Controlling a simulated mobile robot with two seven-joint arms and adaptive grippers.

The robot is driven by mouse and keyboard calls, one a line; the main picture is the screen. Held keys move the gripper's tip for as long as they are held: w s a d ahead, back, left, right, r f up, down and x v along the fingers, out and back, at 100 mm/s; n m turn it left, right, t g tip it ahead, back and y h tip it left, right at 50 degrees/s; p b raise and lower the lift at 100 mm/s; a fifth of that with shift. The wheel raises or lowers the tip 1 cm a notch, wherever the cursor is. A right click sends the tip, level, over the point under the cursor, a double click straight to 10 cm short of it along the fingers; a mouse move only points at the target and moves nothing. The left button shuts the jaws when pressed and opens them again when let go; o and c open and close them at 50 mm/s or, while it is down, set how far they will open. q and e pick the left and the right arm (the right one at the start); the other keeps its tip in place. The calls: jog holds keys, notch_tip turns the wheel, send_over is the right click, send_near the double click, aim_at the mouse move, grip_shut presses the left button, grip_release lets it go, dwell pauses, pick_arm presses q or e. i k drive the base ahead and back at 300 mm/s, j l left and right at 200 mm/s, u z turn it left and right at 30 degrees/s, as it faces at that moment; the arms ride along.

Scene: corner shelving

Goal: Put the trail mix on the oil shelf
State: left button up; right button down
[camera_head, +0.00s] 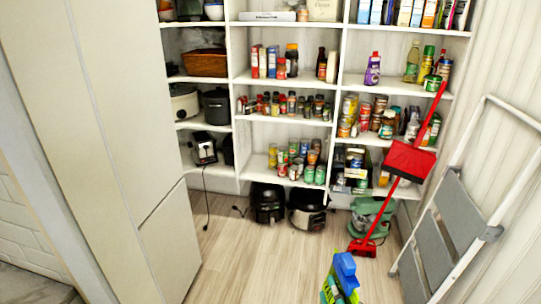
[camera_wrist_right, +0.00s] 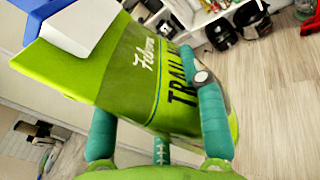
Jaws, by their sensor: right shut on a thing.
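The trail mix (camera_wrist_right: 150,75) is a green bag with dark lettering, seen large and tilted in the right wrist view. A blue and white part shows at its top end. In the head view the trail mix (camera_head: 345,270) shows blue and green at the bottom edge. My right gripper (camera_wrist_right: 158,118), with teal fingers, is shut on the bag, one finger to each side. The oil shelf (camera_head: 395,89) is the right-hand shelf holding a yellow oil bottle (camera_head: 411,62), a green bottle (camera_head: 427,63) and a purple bottle (camera_head: 372,69). The bag is well in front of and below it. My left gripper is out of view.
A red broom (camera_head: 409,160) leans in front of the right shelves. A grey step ladder (camera_head: 445,220) stands at the right. A green mixer (camera_head: 372,217) and dark appliances (camera_head: 268,203) stand on the floor. The oil shelf has bare room between the purple and yellow bottles.

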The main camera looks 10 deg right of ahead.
aim_at(392, 86)
jog(key=i+l+z, duration=0.2)
jog(key=i+l, duration=0.2)
jog(key=i, duration=0.15)
jog(key=i+l+z, duration=0.2)
jog(key=i+l, duration=0.15)
jog(key=i, duration=0.2)
jog(key=i+z, duration=0.15)
jog(key=i, duration=0.45)
jog(key=i+j+z, duration=0.2)
jog(key=i, duration=0.35)
jog(key=i+j, duration=0.35)
jog(key=i, duration=0.15)
jog(key=i+j+z, duration=0.1)
jog(key=i+j, duration=0.2)
jog(key=i, duration=0.2)
